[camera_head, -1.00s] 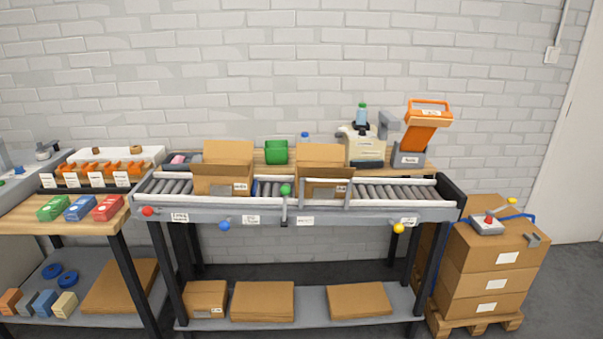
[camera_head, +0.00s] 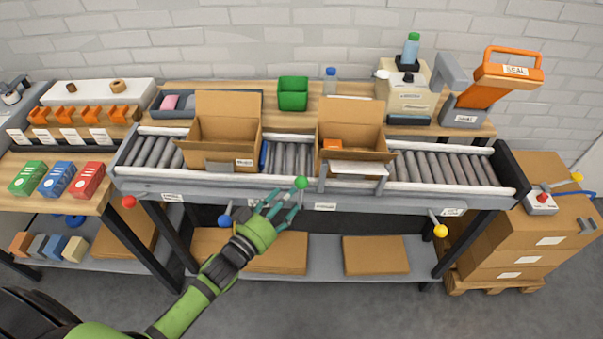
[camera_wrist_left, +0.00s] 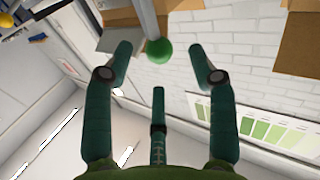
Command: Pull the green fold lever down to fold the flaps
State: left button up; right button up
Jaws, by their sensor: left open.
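The green fold lever's ball knob (camera_head: 302,182) is at the conveyor's front rail, near the middle. My left gripper (camera_head: 283,205) is open just in front of and slightly left of the knob in the head view. In the left wrist view the green knob (camera_wrist_left: 159,51) lies between the spread fingertips of my left gripper (camera_wrist_left: 168,62), on the end of a grey rod. I cannot tell whether any finger touches it. An open carton (camera_head: 352,145) stands on the rollers right of the lever, with an orange item inside. My right gripper is not in view.
Another open carton (camera_head: 222,140) stands on the rollers to the left. Red (camera_head: 129,202), blue (camera_head: 225,221) and yellow (camera_head: 441,231) knobs stick out along the conveyor front. An orange-handled sealer (camera_head: 490,85) stands at the back right.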

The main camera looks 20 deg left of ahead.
aim_at(297, 187)
pick_arm(q)
jog(key=w, duration=0.1)
jog(key=w+d+r, duration=0.1)
jog(key=shift+w+d+r+p, duration=0.15)
jog(key=shift+w+p, duration=0.2)
jog(key=shift+p, duration=0.05)
jog(key=x, duration=0.3)
jog(key=shift+w, duration=0.1)
jog(key=shift+w+f, duration=0.2)
jog(key=shift+d, duration=0.1)
grip_shut()
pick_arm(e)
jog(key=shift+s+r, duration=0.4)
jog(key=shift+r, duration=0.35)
